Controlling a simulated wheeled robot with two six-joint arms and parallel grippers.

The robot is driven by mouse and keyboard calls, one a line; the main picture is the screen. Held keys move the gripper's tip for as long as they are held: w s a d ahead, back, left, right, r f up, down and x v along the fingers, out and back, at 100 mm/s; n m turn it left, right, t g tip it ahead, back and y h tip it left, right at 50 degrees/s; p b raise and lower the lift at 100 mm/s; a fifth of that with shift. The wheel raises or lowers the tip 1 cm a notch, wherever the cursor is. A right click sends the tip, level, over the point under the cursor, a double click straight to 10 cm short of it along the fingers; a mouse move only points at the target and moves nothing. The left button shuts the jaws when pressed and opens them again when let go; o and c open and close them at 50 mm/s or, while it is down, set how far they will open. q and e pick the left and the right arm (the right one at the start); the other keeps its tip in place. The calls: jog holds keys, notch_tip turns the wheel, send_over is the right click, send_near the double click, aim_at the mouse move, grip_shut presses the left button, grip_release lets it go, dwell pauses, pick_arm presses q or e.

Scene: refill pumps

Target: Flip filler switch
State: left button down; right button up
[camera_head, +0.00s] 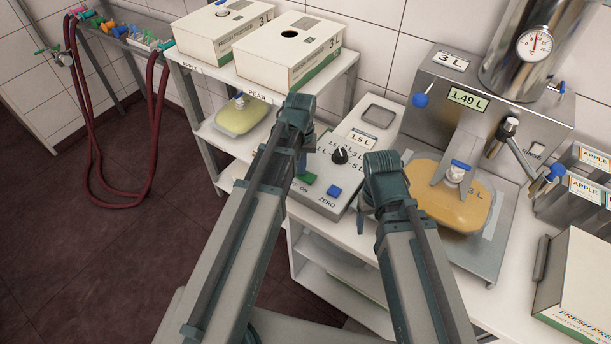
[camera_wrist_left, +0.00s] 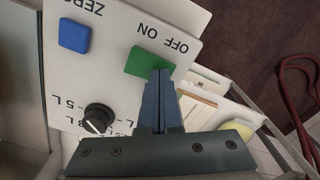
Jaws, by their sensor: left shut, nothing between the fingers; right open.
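The control box (camera_head: 318,203) stands on the white counter. Its green rocker switch (camera_head: 306,178), labelled OFF and ON, also shows in the left wrist view (camera_wrist_left: 146,62). My left gripper (camera_head: 303,162) is shut and empty over the box. In the left wrist view its closed fingers (camera_wrist_left: 161,85) overlap the near right edge of the green switch; I cannot tell whether they touch it. A blue ZERO button (camera_head: 334,191) and a black knob (camera_head: 340,155) sit on the same panel. My right gripper (camera_head: 369,205) is open, between the box and the filler; its fingers are partly hidden.
The steel filler (camera_head: 480,130) reads 1.49 L. A yellow pouch (camera_head: 240,118) and white cartons (camera_head: 290,50) are on the left shelves. Red hoses (camera_head: 155,130) hang at far left. Another carton (camera_head: 580,290) stands at right.

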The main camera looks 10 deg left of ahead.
pick_arm(q)
notch_tip(320, 180, up, 7)
jog(key=p, duration=0.7)
pick_arm(e)
notch_tip(320, 180, up, 7)
pick_arm(q)
jog(key=s+d+f+m+b, duration=0.2)
jog(key=s+d+m, duration=0.1)
jog(key=s+d, duration=0.2)
jog(key=s+d+f+m+y+b, duration=0.1)
jog(key=s+d+f+m+b, duration=0.1)
jog(key=s+d, duration=0.3)
jog(key=s, duration=0.4)
jog(key=shift+s+d+f+m+b, duration=0.15)
jog(key=shift+d+f+m+b, duration=0.1)
jog(key=shift+f+m+b, duration=0.15)
pick_arm(e)
notch_tip(320, 180, down, 5)
jog(key=shift+r, duration=0.1)
